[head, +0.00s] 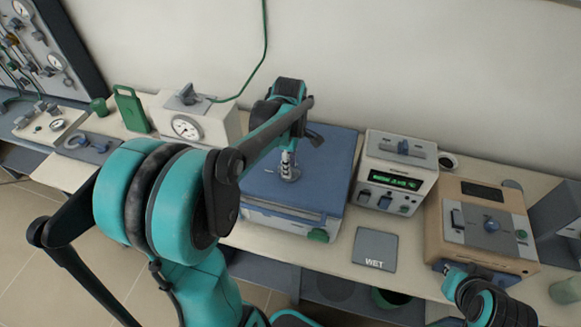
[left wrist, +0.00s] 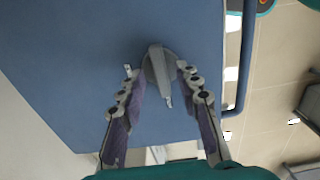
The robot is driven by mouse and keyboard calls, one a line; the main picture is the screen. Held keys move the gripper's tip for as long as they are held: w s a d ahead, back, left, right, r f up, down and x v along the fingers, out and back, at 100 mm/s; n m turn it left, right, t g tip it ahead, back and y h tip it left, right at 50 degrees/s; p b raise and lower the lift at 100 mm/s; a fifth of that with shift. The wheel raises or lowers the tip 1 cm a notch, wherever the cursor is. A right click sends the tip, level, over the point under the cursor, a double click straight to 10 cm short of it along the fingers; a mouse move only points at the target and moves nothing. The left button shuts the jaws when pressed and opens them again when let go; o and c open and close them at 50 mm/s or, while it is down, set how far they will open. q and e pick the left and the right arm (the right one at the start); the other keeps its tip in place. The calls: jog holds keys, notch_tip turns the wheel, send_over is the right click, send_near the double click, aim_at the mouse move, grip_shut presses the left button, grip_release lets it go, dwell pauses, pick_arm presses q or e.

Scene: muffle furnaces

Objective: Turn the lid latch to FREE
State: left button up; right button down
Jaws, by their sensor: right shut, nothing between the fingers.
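The lid latch is a grey lever on a round base on top of the blue lid (head: 330,150). In the left wrist view the latch (left wrist: 158,72) sits between the fingertips of my left gripper (left wrist: 157,78). Those fingers are apart, one on each side of the lever, with small gaps visible. In the head view my left gripper (head: 289,165) points down at the lid, and its fingers cover most of the latch. No FREE marking is readable. My right gripper (head: 450,270) is shut and empty at the lower right, by the tan box.
A WET plate (head: 375,249) lies right of the blue-lidded unit. A white box with a green display (head: 397,172) and a tan box with a dial (head: 480,235) stand further right. A gauge box (head: 187,127) and green jug (head: 131,109) stand left.

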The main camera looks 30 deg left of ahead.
pick_arm(q)
jog(key=shift+f, duration=0.45)
grip_shut()
